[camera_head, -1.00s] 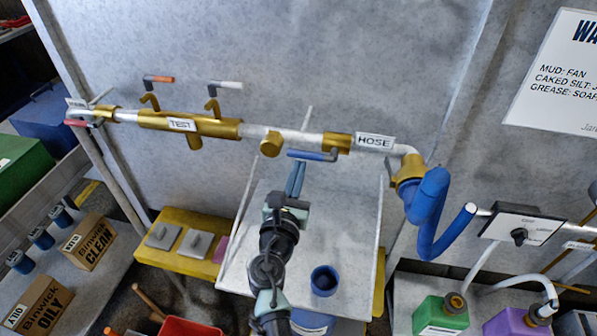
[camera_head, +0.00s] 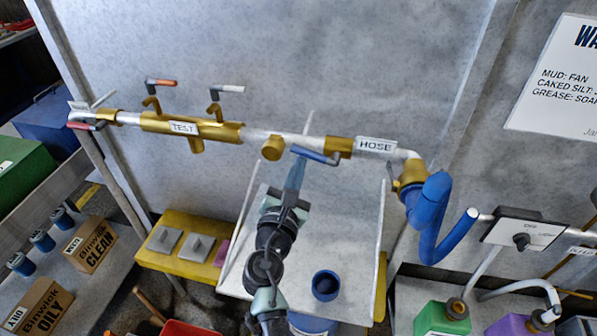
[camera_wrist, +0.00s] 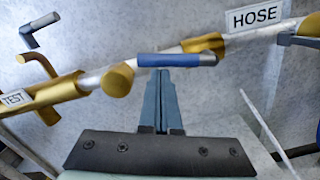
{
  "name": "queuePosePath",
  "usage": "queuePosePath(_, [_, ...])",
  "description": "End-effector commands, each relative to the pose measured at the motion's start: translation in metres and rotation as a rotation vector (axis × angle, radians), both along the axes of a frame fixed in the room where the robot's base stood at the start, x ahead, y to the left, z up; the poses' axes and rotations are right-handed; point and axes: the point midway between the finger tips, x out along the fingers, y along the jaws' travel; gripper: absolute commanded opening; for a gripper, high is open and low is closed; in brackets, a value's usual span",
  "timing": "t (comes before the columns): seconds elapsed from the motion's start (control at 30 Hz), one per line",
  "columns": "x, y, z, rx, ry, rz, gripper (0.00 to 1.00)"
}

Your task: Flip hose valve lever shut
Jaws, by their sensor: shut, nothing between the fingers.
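The hose valve lever, a blue handle (camera_head: 315,156), lies roughly along the pipe just left of the HOSE label (camera_head: 376,145). Its left end sits a little higher than its right in the head view. It also shows in the wrist view (camera_wrist: 176,60), nearly level. My gripper (camera_head: 298,162) is shut and empty. In the wrist view its fingertips (camera_wrist: 165,72) are just below the left half of the handle, overlapping or touching its lower edge; I cannot tell whether there is contact.
The brass and white pipe carries a TEST label (camera_head: 184,128) at left. An orange lever (camera_head: 161,82) and a grey lever (camera_head: 229,88) stand above it. A blue hose (camera_head: 429,215) hangs at right. A blue cup (camera_head: 325,285) stands on the panel below.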

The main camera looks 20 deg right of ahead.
Motion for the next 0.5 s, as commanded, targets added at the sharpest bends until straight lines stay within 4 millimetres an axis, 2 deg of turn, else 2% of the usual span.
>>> queuePosePath(0.1, [0.000, -0.001, 0.012, 0.091, -0.069, 0.000, 0.00])
queuePosePath(0.5, [-0.005, -0.008, 0.036, 0.407, -0.283, -0.001, 0.00])
